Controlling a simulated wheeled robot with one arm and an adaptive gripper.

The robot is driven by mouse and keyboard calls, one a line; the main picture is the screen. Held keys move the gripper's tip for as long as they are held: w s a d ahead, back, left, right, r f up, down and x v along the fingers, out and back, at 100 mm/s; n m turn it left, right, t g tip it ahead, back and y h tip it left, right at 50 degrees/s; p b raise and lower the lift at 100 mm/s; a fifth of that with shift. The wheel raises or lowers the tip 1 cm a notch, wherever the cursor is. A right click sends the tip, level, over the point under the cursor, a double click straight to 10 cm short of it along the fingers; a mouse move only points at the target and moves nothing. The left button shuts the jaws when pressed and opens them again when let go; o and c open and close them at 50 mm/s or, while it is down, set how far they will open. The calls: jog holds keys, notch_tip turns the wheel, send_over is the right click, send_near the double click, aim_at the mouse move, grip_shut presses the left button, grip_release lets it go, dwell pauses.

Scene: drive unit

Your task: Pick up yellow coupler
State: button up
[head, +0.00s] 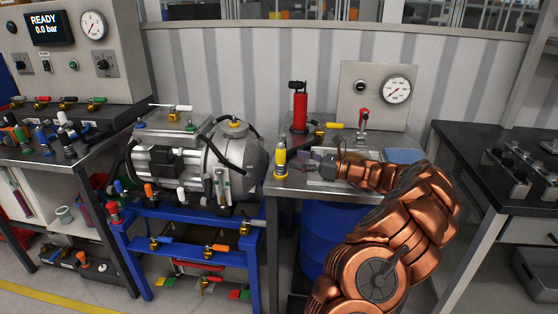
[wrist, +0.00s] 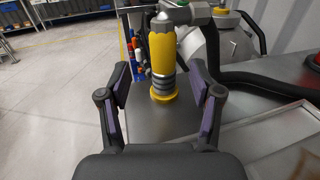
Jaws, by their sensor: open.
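The yellow coupler (head: 281,160) stands upright near the left front corner of the small metal table in the head view. It has a yellow body with a dark ribbed band and a metal top fitting. In the wrist view the coupler (wrist: 163,62) stands just ahead, between and beyond the fingertips. My gripper (head: 309,160) is to the right of the coupler, pointing left toward it. In the wrist view my gripper (wrist: 159,103) is open, with its purple pads apart and nothing between them.
A red cylinder (head: 299,108) and a gauge panel (head: 377,95) stand behind on the table. The drive unit (head: 200,155) on its blue frame is to the left. A tray (wrist: 270,140) lies to the right in the wrist view. A black bench (head: 500,165) stands at right.

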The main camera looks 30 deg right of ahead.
aim_at(281, 153)
jog(key=shift+r+p+x, duration=0.15)
jog(key=shift+p+x, duration=0.1)
jog(key=shift+x, duration=1.45)
jog(key=shift+r+p+x, duration=0.15)
jog(key=shift+p+x, duration=0.1)
jog(key=shift+x, duration=1.5)
jog(key=shift+d, duration=0.15)
grip_shut()
